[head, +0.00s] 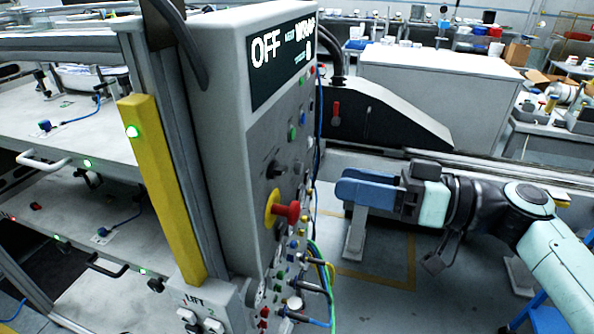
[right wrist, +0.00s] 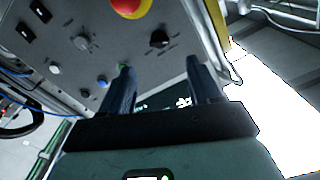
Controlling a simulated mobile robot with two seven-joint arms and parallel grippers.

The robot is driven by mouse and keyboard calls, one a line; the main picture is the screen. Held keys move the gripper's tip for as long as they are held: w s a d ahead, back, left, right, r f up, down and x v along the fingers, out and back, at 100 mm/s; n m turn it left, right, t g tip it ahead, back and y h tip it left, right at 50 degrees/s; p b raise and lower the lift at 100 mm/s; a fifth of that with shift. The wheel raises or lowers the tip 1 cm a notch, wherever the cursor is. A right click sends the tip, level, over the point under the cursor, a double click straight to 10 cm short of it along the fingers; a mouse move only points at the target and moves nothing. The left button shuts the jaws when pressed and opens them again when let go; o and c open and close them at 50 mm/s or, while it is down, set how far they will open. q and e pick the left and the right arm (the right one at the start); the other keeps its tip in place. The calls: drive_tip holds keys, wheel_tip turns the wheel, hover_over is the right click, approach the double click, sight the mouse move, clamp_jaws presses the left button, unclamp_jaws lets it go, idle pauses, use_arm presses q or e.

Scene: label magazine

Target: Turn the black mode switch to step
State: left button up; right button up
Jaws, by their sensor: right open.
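A black rotary knob, seemingly the mode switch (head: 273,169), sits on the grey control panel (head: 225,110), above the red mushroom button. In the right wrist view the black switch (right wrist: 158,39) shows just beyond my fingertips; its label is too small to read. My right gripper (head: 340,189) is to the right of the panel, its blue fingers pointing at it. In the right wrist view the right gripper (right wrist: 160,66) is open and empty, its dark fingers spread apart with the switch roughly between their lines, not touching it. My left gripper is not in view.
A red mushroom button (head: 289,210) on a yellow base juts out below the switch. A display (head: 280,62) reading OFF is above it. Small buttons and cables crowd the panel's right side. A yellow post (head: 160,190) stands left. Floor shows between arm and panel.

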sight(285, 171)
drive_tip(key=p+x, duration=0.1)
drive_tip(key=x, duration=0.8)
drive_tip(key=shift+f, duration=0.1)
drive_tip(key=c, duration=1)
